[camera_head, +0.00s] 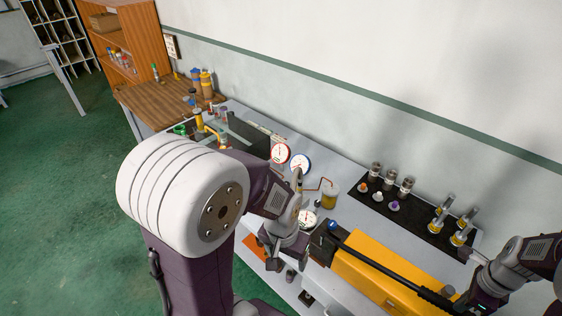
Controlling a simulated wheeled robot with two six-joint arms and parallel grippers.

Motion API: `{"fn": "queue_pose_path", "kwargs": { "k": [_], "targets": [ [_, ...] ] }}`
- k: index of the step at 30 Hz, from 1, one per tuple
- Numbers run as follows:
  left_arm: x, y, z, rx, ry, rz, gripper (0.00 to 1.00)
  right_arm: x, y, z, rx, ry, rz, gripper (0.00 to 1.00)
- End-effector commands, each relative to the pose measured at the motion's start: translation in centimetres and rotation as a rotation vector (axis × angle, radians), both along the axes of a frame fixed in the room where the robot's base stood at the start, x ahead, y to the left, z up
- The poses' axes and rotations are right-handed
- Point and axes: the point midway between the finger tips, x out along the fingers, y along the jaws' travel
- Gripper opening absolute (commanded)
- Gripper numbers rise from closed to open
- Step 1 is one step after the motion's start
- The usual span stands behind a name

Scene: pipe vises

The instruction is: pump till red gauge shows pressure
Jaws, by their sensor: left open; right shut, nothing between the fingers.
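The red-rimmed gauge (280,153) stands at the back of the grey bench; its needle reading is too small to tell. A blue-rimmed gauge (300,162) stands beside it, and another white dial (308,218) sits nearer the front. The yellow pump (375,274) lies at the front right with a long black lever (390,265) along its top. My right gripper (466,301) is shut and empty by the lever's right end; I cannot tell whether it touches. My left gripper (284,260) is open and empty at the bench's front edge, left of the pump.
A black tray (415,224) with several jars and fittings lies at the back right. A cup of yellow liquid (329,197) stands mid-bench. My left arm hides the bench's left front. A wooden table (155,98) stands at far left, and the green floor is clear.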

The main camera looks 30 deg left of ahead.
Motion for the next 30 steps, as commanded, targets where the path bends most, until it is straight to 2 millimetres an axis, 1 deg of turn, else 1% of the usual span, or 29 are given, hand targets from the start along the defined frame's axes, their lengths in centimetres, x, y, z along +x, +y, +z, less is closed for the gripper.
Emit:
{"fn": "queue_pose_path", "kwargs": {
  "k": [1,4,7,15,17,30],
  "targets": [
    [0.0,0.0,0.8,0.000,0.000,0.000,0.71,0.1,-0.2,0.8,-0.001,-0.002,0.000,0.00],
    [0.0,0.0,0.7,0.000,0.000,0.000,0.71,0.1,-0.2,0.6,-0.001,-0.002,0.000,0.00],
    [0.0,0.0,1.6,0.000,0.000,0.000,0.71,0.2,0.0,1.6,-0.002,-0.003,0.001,0.00],
    [0.0,0.0,6.3,0.000,0.000,0.000,0.71,0.5,1.2,7.0,-0.002,-0.004,0.002,0.00],
    [0.0,0.0,7.0,0.000,0.000,0.000,0.71,0.6,1.5,7.8,-0.002,-0.003,0.001,0.00],
    [0.0,0.0,6.6,0.000,0.000,0.000,0.71,0.6,1.6,7.5,-0.001,-0.002,0.000,0.00]
  ]
}}
